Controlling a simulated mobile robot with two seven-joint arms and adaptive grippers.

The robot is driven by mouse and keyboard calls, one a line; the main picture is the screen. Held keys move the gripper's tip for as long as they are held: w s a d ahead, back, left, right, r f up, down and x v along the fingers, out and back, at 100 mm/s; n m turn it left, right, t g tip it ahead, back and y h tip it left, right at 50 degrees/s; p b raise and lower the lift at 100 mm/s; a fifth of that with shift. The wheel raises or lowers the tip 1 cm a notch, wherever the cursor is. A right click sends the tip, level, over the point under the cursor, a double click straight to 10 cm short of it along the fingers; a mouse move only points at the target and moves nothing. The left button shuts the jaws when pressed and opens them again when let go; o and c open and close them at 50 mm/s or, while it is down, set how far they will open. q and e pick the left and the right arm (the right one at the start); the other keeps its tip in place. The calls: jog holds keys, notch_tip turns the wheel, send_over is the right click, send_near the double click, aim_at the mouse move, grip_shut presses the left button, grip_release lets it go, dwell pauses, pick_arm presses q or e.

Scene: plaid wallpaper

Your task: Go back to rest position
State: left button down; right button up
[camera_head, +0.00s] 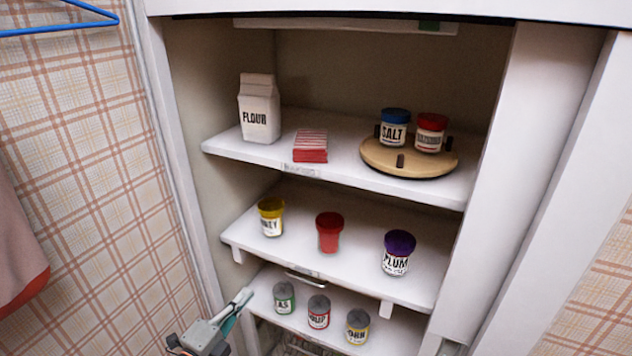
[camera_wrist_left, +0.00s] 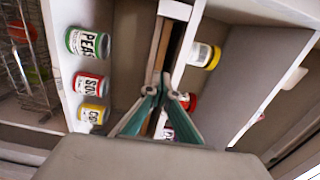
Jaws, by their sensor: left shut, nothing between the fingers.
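My left gripper (camera_head: 244,296) is shut and empty. It is at the lower left of the head view, in front of the left end of the bottom shelf (camera_head: 262,292). In the left wrist view its two teal fingers (camera_wrist_left: 166,88) meet at the tips, between the can shelf and the jar shelf. No object touches the fingers in either view. My right gripper is not in view.
The top shelf (camera_head: 225,142) holds a flour carton (camera_head: 260,110), red packet (camera_head: 310,146) and turntable (camera_head: 375,160) with two jars. The middle shelf holds yellow (camera_head: 271,217), red (camera_head: 330,233) and purple-lidded (camera_head: 397,254) jars. Three cans (camera_head: 319,312) stand below. A cabinet wall (camera_head: 180,150) borders the left.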

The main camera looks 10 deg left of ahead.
pick_arm(q)
jog(key=s+d+f+n+g+y, duration=0.1)
jog(key=s+d+f+n+g, duration=0.1)
jog(key=s+f+n, duration=0.6)
jog(key=s+d+f+n+g+y, duration=0.2)
jog(key=s+f+n+g, duration=0.2)
jog(key=s+f+n, duration=0.4)
jog(key=s+n, duration=0.1)
jog(key=s, duration=0.6)
jog(key=shift+f+g, duration=0.3)
jog(key=shift+f, duration=0.1)
